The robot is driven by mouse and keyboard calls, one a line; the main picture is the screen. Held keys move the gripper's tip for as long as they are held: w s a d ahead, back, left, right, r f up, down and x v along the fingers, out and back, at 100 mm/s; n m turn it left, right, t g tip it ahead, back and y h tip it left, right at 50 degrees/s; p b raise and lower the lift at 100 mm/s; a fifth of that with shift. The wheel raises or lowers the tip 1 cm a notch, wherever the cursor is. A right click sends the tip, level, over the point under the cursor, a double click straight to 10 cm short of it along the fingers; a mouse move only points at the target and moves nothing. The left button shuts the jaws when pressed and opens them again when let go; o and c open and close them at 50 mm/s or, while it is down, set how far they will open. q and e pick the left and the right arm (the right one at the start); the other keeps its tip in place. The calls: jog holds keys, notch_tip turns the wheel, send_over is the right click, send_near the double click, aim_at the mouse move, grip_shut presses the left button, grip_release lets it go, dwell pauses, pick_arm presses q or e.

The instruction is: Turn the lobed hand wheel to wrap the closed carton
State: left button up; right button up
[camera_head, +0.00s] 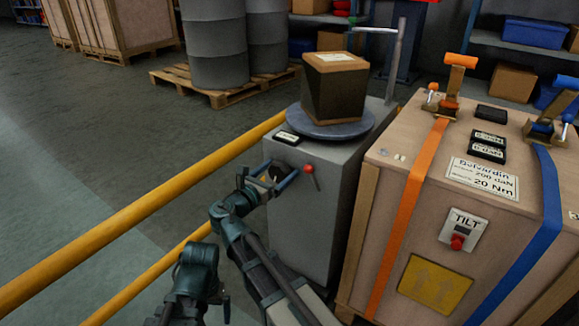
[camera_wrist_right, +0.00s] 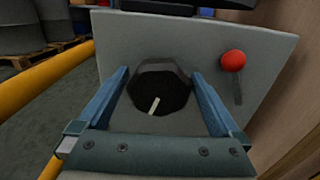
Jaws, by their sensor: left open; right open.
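The black lobed hand wheel (camera_wrist_right: 160,92) with a white pointer mark is on the front of the grey machine (camera_head: 338,185). My right gripper (camera_head: 276,178) is open, with its blue fingers on either side of the wheel in the right wrist view. Whether they touch it is unclear. In the head view the gripper partly covers the wheel. The closed brown carton (camera_head: 335,62), with a label on top and darker sides, stands on the round grey turntable (camera_head: 345,124) on the machine. My left arm shows at the bottom, but its fingers do not show.
A red-knobbed lever (camera_head: 309,169) is right of the wheel. A metal post (camera_head: 396,58) rises behind the carton. A large strapped wooden crate (camera_head: 380,195) stands close on the right. Yellow rails (camera_head: 130,215) run along the left. Drums on a pallet (camera_head: 225,97) stand behind.

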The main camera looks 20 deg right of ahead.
jog(key=shift+c, duration=0.2)
jog(key=c, duration=1)
jog(key=shift+m, duration=0.3)
jog(key=m, duration=0.5)
jog(key=shift+s+d+m, duration=0.15)
jog(key=shift+m, duration=0.15)
jog(key=m, duration=0.6)
jog(key=shift+s+d+f+m, duration=0.15)
jog(key=shift+f+m, duration=0.1)
jog(key=shift+m, duration=0.15)
